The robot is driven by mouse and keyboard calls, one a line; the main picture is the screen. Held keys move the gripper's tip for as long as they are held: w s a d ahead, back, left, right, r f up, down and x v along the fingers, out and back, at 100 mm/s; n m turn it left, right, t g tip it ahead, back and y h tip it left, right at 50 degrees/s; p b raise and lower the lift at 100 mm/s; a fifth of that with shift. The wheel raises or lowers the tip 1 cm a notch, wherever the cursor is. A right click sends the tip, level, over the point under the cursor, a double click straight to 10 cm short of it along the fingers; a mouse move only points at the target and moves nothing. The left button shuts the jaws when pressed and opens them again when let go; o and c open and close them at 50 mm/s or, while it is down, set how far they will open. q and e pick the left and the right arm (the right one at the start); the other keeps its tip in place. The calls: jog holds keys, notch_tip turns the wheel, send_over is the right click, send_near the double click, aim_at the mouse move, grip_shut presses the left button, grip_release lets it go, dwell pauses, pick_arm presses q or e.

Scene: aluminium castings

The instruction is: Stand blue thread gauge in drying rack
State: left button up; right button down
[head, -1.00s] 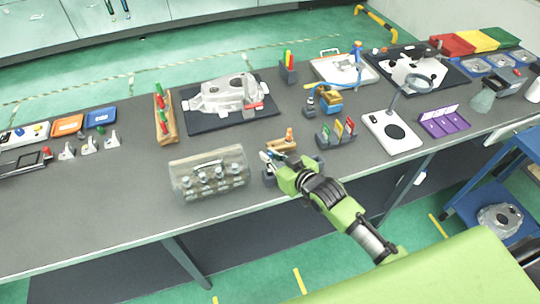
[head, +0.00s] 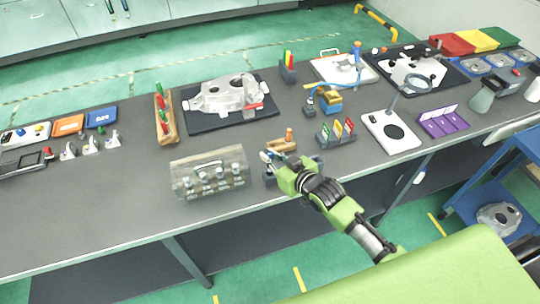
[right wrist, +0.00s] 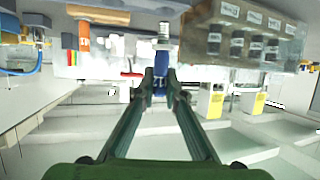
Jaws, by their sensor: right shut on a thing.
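My right gripper (head: 272,162) is over the front part of the bench, right of the clear case. In the right wrist view its fingers (right wrist: 161,84) are shut on the blue thread gauge (right wrist: 161,76), whose metal threaded end (right wrist: 163,38) points away from the fingers. In the head view the gauge is small and partly hidden by the gripper. A dark grey block (head: 270,178), possibly the drying rack, shows beside and under the gripper, largely hidden by it. I cannot tell whether the gauge touches it. My left gripper is not in view.
A clear case (head: 210,172) with several fittings stands close left of the gripper. A small wooden stand (head: 280,147) with an orange-handled piece is just behind. Bench is clear at front left.

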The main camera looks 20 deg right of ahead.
jog(key=shift+f+b, duration=1.15)
jog(key=shift+f, duration=0.65)
jog(key=c, duration=2)
grip_release()
jog(key=v, duration=1.2)
jog(key=s+d+f+m+g+h+b, duration=0.15)
jog(key=s+f, duration=0.25)
jog(key=f, duration=0.8)
jog(key=s+d+f+g+h+b, duration=0.1)
jog(key=s+d+f+g+b, duration=0.3)
jog(key=f, duration=0.9)
jog(key=s+d+f+h+p, duration=0.1)
jog(key=s+f, duration=0.4)
jog(key=f, duration=0.7)
jog(key=s+a+f+g+b, duration=0.1)
jog(key=s+f+g, duration=0.1)
jog(key=s+f, duration=0.4)
jog(key=s+a+f+g+b, duration=0.1)
jog(key=s+f+g, duration=0.1)
jog(key=s+f, duration=0.5)
jog(key=s+a+f+g+b, duration=0.1)
jog(key=s+f, duration=0.5)
jog(key=s, duration=0.8)
jog(key=shift+a+f+n+g+h+b, duration=0.15)
jog(key=shift+a+n+g+h+b, duration=0.15)
jog(key=shift+g, duration=0.45)
